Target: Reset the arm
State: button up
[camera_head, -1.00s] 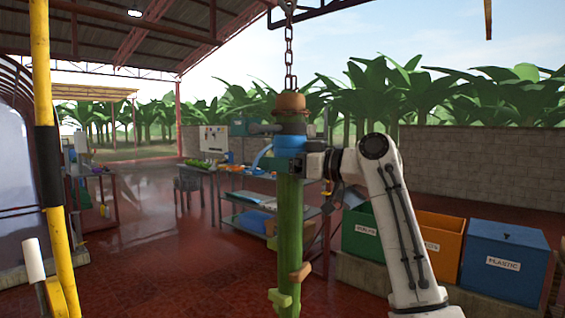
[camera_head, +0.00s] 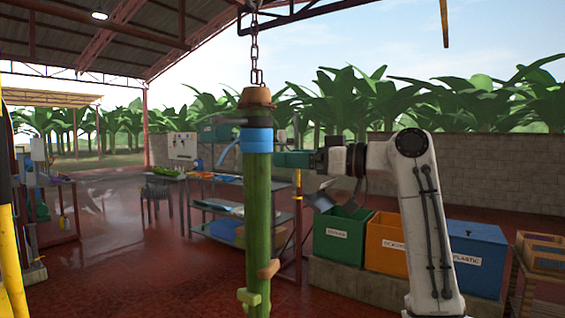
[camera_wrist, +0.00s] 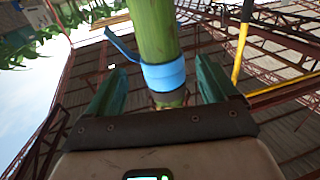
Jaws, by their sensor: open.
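A green hanging stem (camera_head: 258,215) hangs upright from a chain (camera_head: 256,55) left of centre in the head view. A blue band (camera_head: 257,140) wraps it near the top, with a loose tail to the left. My gripper (camera_head: 284,157) is at band height, just right of the stem, pointing at it. In the wrist view my gripper (camera_wrist: 157,85) shows two green fingers spread apart, with nothing gripped. The stem (camera_wrist: 154,32) and band (camera_wrist: 163,75) appear between them, apart from both fingers.
Green (camera_head: 340,238), orange (camera_head: 387,240) and blue (camera_head: 476,258) bins stand on a low ledge at the right. A wooden crate (camera_head: 542,252) is at the far right. Shelves (camera_head: 228,208) stand behind the stem. A yellow post (camera_head: 10,240) is at the left edge. Red floor (camera_head: 160,260) is open at the left.

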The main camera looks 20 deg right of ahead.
dwell(0.4)
jog(key=f+m+h, duration=0.1)
jog(key=f, duration=0.6)
jog(key=s+f+m+h, duration=0.1)
jog(key=f, duration=0.7)
jog(key=f+m+g+h, duration=0.1)
jog(key=f, duration=0.6)
jog(key=shift+s+d+f+m+h, duration=0.15)
jog(key=shift+f+m+h, duration=0.15)
jog(key=shift+f+h, duration=0.1)
jog(key=s+f+m+g+h, duration=0.15)
jog(key=s+f, duration=0.35)
jog(key=f, duration=0.5)
jog(key=s+f+m+g+h, duration=0.15)
jog(key=s+f, duration=0.35)
jog(key=f, duration=0.6)
jog(key=s+d+f+m+g+h, duration=0.2)
jog(key=s+f+g+h, duration=0.15)
jog(key=s+f, duration=1.15)
jog(key=s+d+f+g+h, duration=0.1)
jog(key=s+d+f, duration=0.1)
jog(key=s, duration=0.9)
jog(key=s+d+f+m+g+h, duration=0.1)
jog(key=s+f+g+h, duration=0.1)
jog(key=s, duration=0.9)
jog(key=shift+d+m, duration=0.3)
jog(key=shift+d, duration=0.05)
jog(key=shift+h, duration=0.25)
